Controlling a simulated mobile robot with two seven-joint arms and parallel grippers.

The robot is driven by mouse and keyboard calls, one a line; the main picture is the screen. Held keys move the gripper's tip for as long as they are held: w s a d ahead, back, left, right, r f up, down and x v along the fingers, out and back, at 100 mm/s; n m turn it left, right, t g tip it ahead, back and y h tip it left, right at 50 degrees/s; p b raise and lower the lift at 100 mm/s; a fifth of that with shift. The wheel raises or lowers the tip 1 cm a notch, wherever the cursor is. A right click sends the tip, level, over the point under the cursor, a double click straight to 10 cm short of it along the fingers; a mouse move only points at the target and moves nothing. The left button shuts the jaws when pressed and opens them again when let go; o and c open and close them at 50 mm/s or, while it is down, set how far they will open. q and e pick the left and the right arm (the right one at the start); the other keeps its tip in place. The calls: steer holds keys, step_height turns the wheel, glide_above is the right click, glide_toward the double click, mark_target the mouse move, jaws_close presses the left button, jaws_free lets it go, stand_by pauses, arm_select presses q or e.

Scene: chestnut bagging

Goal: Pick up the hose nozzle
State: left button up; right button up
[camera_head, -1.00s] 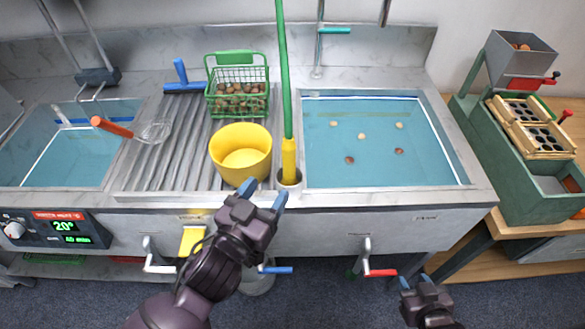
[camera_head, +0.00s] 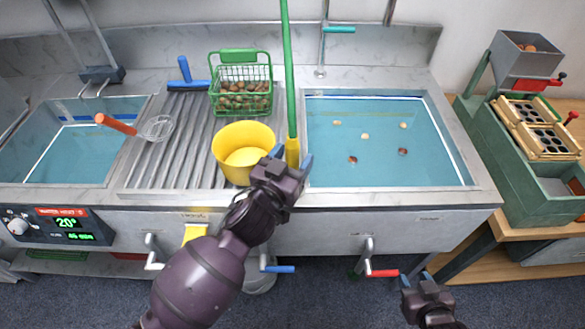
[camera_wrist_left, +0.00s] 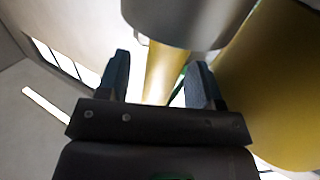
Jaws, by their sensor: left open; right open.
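The hose nozzle (camera_head: 292,152) is yellow, on the end of an upright green hose (camera_head: 288,70), at the front edge of the sink unit between the yellow tub and the right basin. My left gripper (camera_head: 291,160) is open, with its blue fingertips on either side of the nozzle. In the left wrist view the nozzle (camera_wrist_left: 166,72) shows between the open fingers (camera_wrist_left: 160,82), beside a grey cylindrical holder (camera_wrist_left: 185,22). I cannot tell whether either finger touches it. The nozzle's lower end is hidden in the head view. My right gripper (camera_head: 415,280) is open, low at the right.
A yellow tub (camera_head: 243,150) stands close left of the nozzle; it also fills the right of the left wrist view (camera_wrist_left: 275,90). A green basket of chestnuts (camera_head: 241,85) stands behind. The right basin (camera_head: 385,165) holds water and several chestnuts. Handles protrude below the front.

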arm_select(q)
steer(key=shift+w, duration=0.1)
arm_select(e)
steer(key=shift+s+f, duration=0.1)
steer(key=shift+s, duration=0.1)
arm_select(q)
steer(key=shift+c, duration=1)
jaws_close()
